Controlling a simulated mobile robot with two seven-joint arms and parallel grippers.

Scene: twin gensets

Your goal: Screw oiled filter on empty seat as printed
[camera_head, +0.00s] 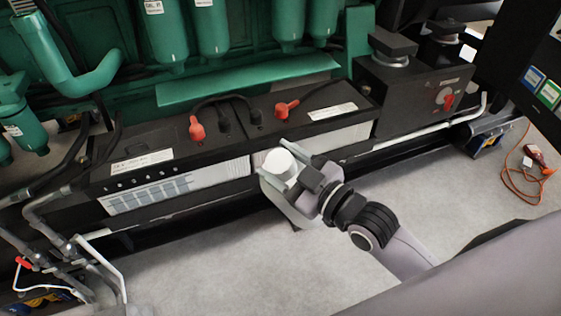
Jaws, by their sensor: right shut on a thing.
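My right gripper (283,178) is shut on a white cylinder (280,166), which looks like a filter. It holds the cylinder in front of the black battery box, with its pale round end facing up; any oil on it cannot be made out. Green canisters (166,38) with small white labels hang from the green engine at the top; one more (288,22) hangs farther right. Another green canister (24,130) hangs at the left edge. The empty seat cannot be made out, and the label print is too small to read. My left gripper is not in view.
Black batteries (140,168) with red terminal caps (196,128) line the engine's front. A black control box (420,88) with a red switch stands right of them. Pipes and hoses (62,240) crowd the lower left. An orange cable (512,182) lies far right.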

